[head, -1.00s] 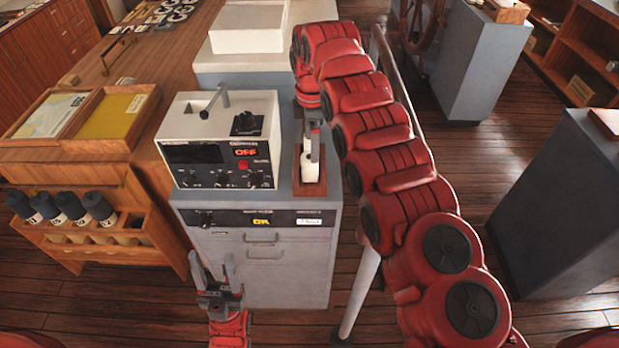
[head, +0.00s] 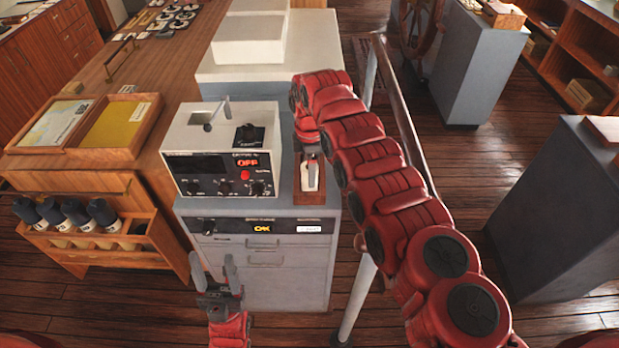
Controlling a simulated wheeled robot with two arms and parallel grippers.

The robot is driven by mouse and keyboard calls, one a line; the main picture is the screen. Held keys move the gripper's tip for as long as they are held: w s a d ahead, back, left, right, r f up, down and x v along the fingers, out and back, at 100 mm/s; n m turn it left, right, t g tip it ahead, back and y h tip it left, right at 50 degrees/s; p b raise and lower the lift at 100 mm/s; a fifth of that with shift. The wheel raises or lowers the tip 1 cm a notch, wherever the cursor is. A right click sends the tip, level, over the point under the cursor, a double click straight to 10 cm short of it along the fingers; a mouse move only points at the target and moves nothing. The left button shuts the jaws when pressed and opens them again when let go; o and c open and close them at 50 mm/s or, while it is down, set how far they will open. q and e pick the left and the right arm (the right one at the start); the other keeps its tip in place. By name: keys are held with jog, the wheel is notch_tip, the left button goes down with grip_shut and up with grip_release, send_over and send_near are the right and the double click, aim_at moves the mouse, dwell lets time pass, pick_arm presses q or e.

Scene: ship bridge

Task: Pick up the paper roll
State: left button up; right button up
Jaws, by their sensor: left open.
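The paper roll (head: 305,184) is a small white piece in a small brown wooden tray (head: 316,198) on the front right of the grey cabinet top. My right gripper (head: 311,174) points down over the tray, with a grey finger in front of the white roll. The finger and wrist hide part of the roll. I cannot tell whether the jaws are shut on it. My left gripper (head: 217,275) is open and empty, low in front of the cabinet, well away from the roll.
A console with a red OFF display (head: 222,160) stands left of the tray. A metal rail (head: 408,130) runs behind and beside my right arm. A wooden rack with dark bottles (head: 75,215) is at the left.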

grip_shut()
jog(key=shift+r, duration=0.1)
